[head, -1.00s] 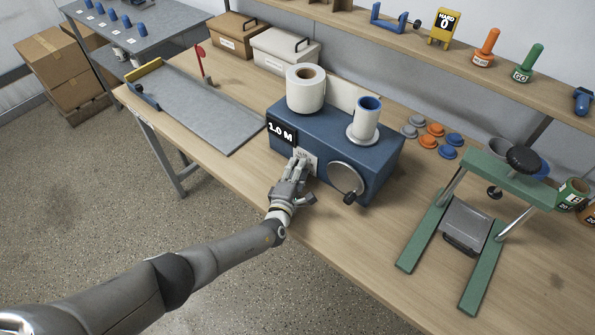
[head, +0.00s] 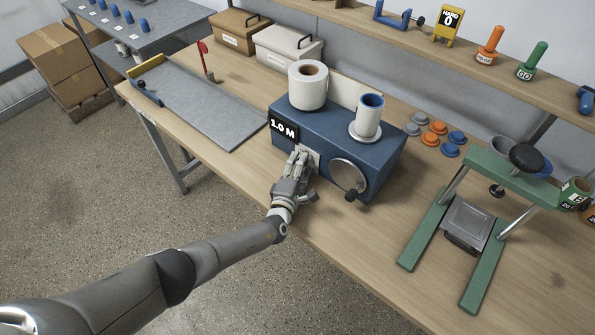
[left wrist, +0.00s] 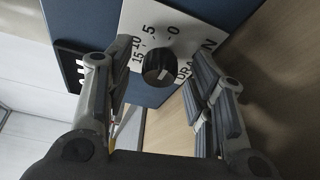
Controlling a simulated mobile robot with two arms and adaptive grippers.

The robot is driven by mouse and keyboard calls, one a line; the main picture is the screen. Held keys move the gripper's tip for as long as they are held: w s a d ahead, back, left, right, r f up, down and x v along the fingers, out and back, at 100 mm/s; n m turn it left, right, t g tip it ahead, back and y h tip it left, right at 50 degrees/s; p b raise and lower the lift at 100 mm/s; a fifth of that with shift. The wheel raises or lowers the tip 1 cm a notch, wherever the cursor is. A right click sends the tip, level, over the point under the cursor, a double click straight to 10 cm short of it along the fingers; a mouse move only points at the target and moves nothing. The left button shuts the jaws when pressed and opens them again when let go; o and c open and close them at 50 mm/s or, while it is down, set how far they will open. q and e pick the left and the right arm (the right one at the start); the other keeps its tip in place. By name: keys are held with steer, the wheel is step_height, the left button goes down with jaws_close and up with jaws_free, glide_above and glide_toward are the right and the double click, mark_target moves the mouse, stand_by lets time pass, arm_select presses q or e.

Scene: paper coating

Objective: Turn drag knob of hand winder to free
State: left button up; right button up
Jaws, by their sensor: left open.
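The hand winder (head: 330,140) is a blue box on the bench with a "1.0 M" display (head: 283,128), a white roll (head: 308,85) on top and a crank disc (head: 348,176) on its front. Its black drag knob (left wrist: 158,67) shows in the left wrist view on a white dial plate (left wrist: 190,38) marked 0, 5, 10, 15. Where the knob points is too small to tell. My left gripper (head: 298,160) is at the winder's front face and hides the knob in the head view. In the left wrist view its open fingers (left wrist: 160,75) are spread either side of the knob, seemingly apart from it.
A green-framed press (head: 490,215) stands to the right of the winder. A grey board (head: 195,107) lies to the left. Orange, blue and grey discs (head: 437,127) lie behind the right end. A shelf (head: 500,70) runs along the back. The bench's front edge is near my arm.

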arm_select(q)
steer(key=shift+v, duration=0.75)
steer(key=v, duration=1)
steer(key=shift+s, duration=0.25)
